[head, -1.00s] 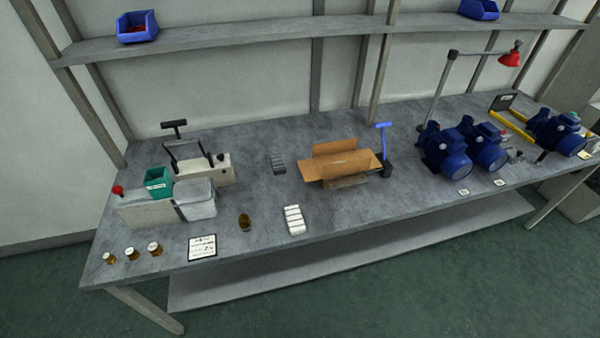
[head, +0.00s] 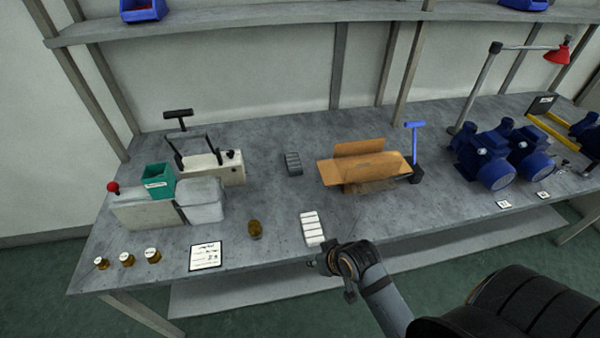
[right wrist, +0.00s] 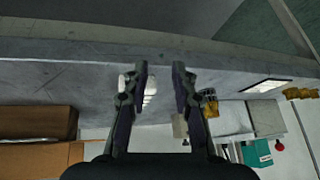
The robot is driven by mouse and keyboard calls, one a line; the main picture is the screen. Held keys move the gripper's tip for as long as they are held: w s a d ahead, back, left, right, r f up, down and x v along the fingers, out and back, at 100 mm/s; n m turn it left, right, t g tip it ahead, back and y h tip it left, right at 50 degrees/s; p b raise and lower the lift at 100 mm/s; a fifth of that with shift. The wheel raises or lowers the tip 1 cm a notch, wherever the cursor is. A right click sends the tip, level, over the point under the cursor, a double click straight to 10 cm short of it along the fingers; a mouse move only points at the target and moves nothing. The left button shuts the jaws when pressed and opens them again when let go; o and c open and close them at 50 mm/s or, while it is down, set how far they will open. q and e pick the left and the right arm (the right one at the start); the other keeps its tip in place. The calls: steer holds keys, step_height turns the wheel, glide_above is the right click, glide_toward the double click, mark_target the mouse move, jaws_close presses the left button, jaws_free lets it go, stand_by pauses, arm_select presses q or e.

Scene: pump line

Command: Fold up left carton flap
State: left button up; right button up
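The open cardboard carton (head: 368,187) stands on the bench right of centre in the head view. Its back flap (head: 358,147) stands up, and flaps reach out level at its left (head: 332,174) and right. Part of the carton (right wrist: 38,122) shows at the left of the right wrist view. My right gripper (head: 318,264) is over the bench's front edge, well in front of the carton and apart from it. In the right wrist view its fingers (right wrist: 159,70) are spread, with nothing held between them. My left gripper is not in view.
A stack of white blocks (head: 312,228) lies just behind my right gripper. A blue-handled tool (head: 415,150) stands close at the carton's right. Blue pumps (head: 485,158) stand farther right.

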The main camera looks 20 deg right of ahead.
steer(key=w+a+r+m+t, duration=0.1)
steer(key=w, duration=0.2)
steer(key=w+a+r+m+t+y, duration=0.1)
steer(key=w+a+t, duration=0.1)
steer(key=w, duration=0.1)
steer(key=w+a+r+t+y, duration=0.1)
steer(key=w+a, duration=0.1)
steer(key=w, duration=0.1)
steer(key=shift+r+m+t, duration=0.3)
steer(key=shift+m, duration=0.1)
steer(key=w+d+r+m+t, duration=0.2)
steer(key=w+r+m+t, duration=0.25)
steer(key=w+m, duration=0.2)
steer(key=d+f+m+h, duration=0.1)
steer(key=d+m+h, duration=0.2)
steer(key=m+h, duration=0.1)
steer(key=d+f+m+h, duration=0.1)
steer(key=d+m+h, duration=0.3)
steer(key=m+h, duration=0.1)
steer(key=d+f+m+h, duration=0.2)
steer(key=d+m+h, duration=0.2)
steer(key=m, duration=0.3)
steer(key=shift+w+d+g+h, duration=0.1)
steer(key=shift+w+g+h, duration=0.15)
steer(key=shift+w+h, duration=0.15)
steer(key=shift+d+r, duration=0.1)
